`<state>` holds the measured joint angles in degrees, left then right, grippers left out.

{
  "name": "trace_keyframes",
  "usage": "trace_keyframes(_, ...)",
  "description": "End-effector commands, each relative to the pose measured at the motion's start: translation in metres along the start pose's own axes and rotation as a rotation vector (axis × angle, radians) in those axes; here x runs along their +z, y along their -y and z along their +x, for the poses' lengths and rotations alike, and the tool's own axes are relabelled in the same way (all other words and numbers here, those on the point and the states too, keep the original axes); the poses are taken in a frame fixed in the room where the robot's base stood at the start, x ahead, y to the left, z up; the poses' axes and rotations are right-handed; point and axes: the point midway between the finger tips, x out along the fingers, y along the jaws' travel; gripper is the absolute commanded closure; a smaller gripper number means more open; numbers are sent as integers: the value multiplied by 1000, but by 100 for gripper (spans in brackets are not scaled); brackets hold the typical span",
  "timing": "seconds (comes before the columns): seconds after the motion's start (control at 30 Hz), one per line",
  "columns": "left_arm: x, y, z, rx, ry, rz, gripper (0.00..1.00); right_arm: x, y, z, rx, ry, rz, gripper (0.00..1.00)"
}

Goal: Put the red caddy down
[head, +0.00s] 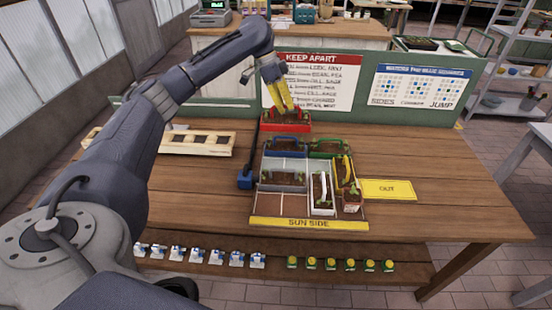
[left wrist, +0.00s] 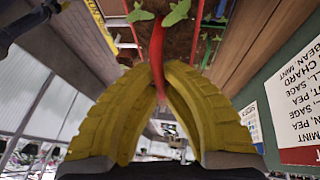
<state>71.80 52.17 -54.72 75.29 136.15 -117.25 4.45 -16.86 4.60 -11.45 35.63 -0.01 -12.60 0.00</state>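My left gripper (head: 281,97) has yellow fingers and comes down over the red caddy (head: 286,122), behind the tray's back edge. In the left wrist view the fingers (left wrist: 161,95) are closed around the caddy's red handle (left wrist: 157,50), with soil and green seedlings beyond it. I cannot tell whether the caddy's base touches the table. The divided tray (head: 308,224) with a yellow "SUN SIDE" strip stands in front of it. The tray holds blue (head: 285,153), green (head: 327,154), grey (head: 283,187) and white (head: 323,209) caddies. Its front left part is bare. My right gripper is not in view.
A yellow "OUT" mat (head: 389,190) lies right of the tray. A blue object (head: 245,181) stands at its left edge, and a pale seed tray (head: 197,143) lies further left. Signboards (head: 325,82) rise behind the table. The table's right side is clear.

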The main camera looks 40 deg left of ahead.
Motion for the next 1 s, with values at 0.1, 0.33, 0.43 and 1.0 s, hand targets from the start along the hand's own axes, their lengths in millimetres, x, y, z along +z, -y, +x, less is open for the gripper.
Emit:
trace_keyframes(0.1,9,3,22,7,1,1,100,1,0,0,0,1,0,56)
trace_keyframes(0.33,29,14,68,6,1,0,100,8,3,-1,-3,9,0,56)
trace_keyframes(0.43,37,18,88,5,0,-1,100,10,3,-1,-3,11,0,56)
trace_keyframes(1.0,58,29,137,2,-1,2,100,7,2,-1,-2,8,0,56)
